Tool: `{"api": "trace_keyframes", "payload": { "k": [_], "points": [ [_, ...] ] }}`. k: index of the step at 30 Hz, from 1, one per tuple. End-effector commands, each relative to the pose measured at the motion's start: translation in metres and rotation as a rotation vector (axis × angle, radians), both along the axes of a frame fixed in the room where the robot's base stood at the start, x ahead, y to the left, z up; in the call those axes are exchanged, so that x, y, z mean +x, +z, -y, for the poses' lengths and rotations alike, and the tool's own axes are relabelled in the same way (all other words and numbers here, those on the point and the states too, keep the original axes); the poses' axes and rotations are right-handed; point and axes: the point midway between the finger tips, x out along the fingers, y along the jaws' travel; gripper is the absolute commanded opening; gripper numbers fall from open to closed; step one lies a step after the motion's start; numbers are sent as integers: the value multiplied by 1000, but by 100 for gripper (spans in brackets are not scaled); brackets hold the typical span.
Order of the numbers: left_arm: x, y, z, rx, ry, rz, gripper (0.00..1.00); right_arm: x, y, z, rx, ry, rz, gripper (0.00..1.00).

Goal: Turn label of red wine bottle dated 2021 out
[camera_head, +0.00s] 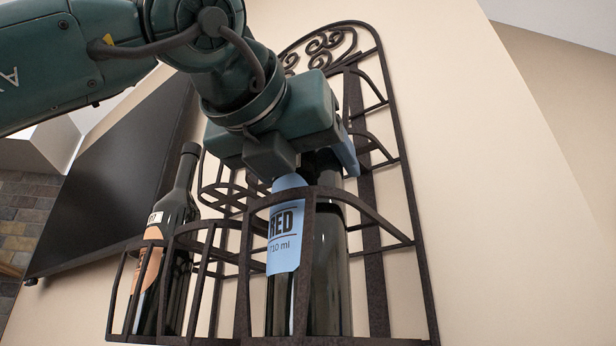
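A dark bottle with a light blue label (285,236) reading "RED" and "710 ml" stands in the front of the black metal rack (412,230). Its label faces toward the left of the picture, and the rack's bars cross it. No date is readable on it. My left gripper (308,166) points down over this bottle's top, with one finger on each side. The gripper hides the neck, so I cannot tell whether the fingers touch it. A second dark bottle (176,215) with an orange and white label stands tilted at the rack's left. My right gripper is out of view.
The rack's curved bars surround both bottles closely, and more empty rings rise behind my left gripper. A large dark panel (110,170) is at the left, and the right side is clear.

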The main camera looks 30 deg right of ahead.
Motion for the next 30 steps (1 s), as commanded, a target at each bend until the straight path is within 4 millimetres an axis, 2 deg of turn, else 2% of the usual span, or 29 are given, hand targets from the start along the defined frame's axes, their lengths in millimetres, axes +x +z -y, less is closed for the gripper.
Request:
{"api": "trace_keyframes", "payload": {
  "k": [1,4,11,14,19,24,30],
  "points": [
    [1,0,0,-1,1,-1,73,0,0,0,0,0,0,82],
    [1,0,0,0,0,0,82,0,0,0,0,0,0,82],
    [1,0,0,0,-10,-1,82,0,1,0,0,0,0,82],
    [3,2,-1,-3,-95,-8,82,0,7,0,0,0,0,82],
    [3,7,-1,-5,-344,-10,82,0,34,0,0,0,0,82],
    [1,6,0,-1,-503,-5,82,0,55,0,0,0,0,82],
    [0,1,0,-1,-557,0,82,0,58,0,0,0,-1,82]
  ]
}}
